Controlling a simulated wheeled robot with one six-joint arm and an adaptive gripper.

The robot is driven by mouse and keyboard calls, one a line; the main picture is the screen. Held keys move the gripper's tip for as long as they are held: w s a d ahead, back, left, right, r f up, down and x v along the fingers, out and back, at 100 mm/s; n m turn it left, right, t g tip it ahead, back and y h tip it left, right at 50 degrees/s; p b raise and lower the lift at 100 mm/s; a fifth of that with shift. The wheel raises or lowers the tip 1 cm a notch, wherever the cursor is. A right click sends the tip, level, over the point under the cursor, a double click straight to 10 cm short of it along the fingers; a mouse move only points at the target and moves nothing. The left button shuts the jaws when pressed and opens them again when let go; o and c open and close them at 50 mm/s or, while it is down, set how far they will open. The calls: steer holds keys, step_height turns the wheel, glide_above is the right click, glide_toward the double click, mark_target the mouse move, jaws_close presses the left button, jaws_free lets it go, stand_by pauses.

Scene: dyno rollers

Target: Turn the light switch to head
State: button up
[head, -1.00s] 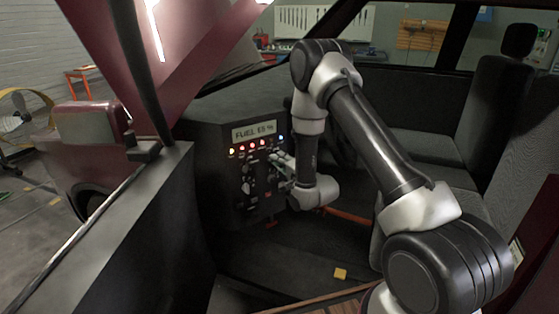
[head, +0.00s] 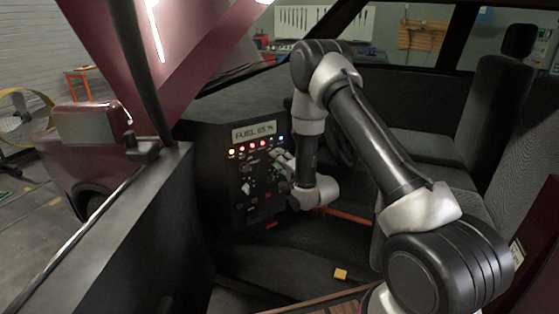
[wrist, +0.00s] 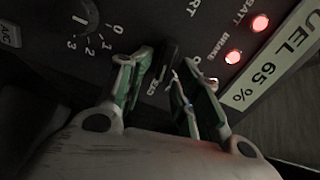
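The dark control panel (head: 243,192) stands in the car's dash, with knobs and switches below the fuel display. My gripper (head: 281,165) is at the right part of this panel. In the wrist view my gripper (wrist: 168,72) has its two green-padded fingers apart, close to the panel face. A dark, narrow knob (wrist: 167,60), likely the light switch, lies between the fingers. Small markings beside it are too blurred to read, so its setting is unclear. I cannot tell whether the fingers touch it.
A numbered dial (wrist: 84,18) is left of the fingers. Red warning lamps (wrist: 233,57) and the fuel display (wrist: 278,55), reading 65 %, are on the right. The open car door (head: 115,225) and seat (head: 480,125) flank my arm.

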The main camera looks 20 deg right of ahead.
steer(key=v, duration=1.2)
